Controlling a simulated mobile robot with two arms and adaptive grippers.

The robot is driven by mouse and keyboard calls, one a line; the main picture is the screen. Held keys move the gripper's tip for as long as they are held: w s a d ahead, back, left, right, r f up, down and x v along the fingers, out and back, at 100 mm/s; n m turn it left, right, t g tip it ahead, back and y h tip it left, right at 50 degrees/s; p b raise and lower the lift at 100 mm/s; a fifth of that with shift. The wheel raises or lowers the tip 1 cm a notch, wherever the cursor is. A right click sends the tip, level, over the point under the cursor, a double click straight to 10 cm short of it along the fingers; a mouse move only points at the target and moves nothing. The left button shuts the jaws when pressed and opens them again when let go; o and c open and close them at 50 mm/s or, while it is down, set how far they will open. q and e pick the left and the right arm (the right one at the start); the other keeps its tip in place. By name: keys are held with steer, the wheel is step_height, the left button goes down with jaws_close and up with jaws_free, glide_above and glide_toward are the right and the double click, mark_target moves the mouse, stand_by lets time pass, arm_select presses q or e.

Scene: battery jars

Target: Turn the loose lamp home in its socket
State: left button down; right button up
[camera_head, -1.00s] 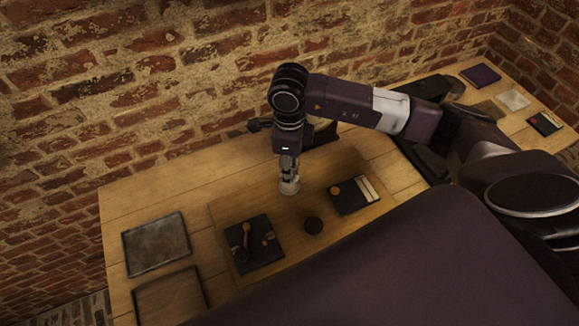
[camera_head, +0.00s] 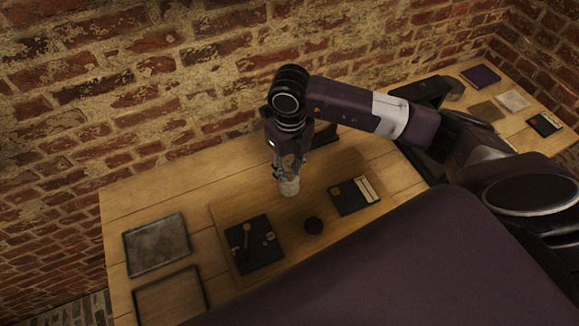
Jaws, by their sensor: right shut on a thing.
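My right gripper (camera_head: 289,176) points down over the wooden board on the table. It is shut on a small pale thing, which looks like the lamp (camera_head: 289,187), standing upright at the back of the board. The fingers hide its upper part, and its socket cannot be made out. My left gripper is not in view.
A black block with pale strips (camera_head: 352,195) lies to the right. Two trays, one grey (camera_head: 156,244), one wooden (camera_head: 170,300), lie at left. A brick wall (camera_head: 150,90) stands behind.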

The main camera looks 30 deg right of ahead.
stand_by(0.3)
steer(key=m, duration=0.5)
steer(key=shift+m+p, duration=0.3)
steer(key=o, duration=1.5)
step_height(320, 180, up, 12)
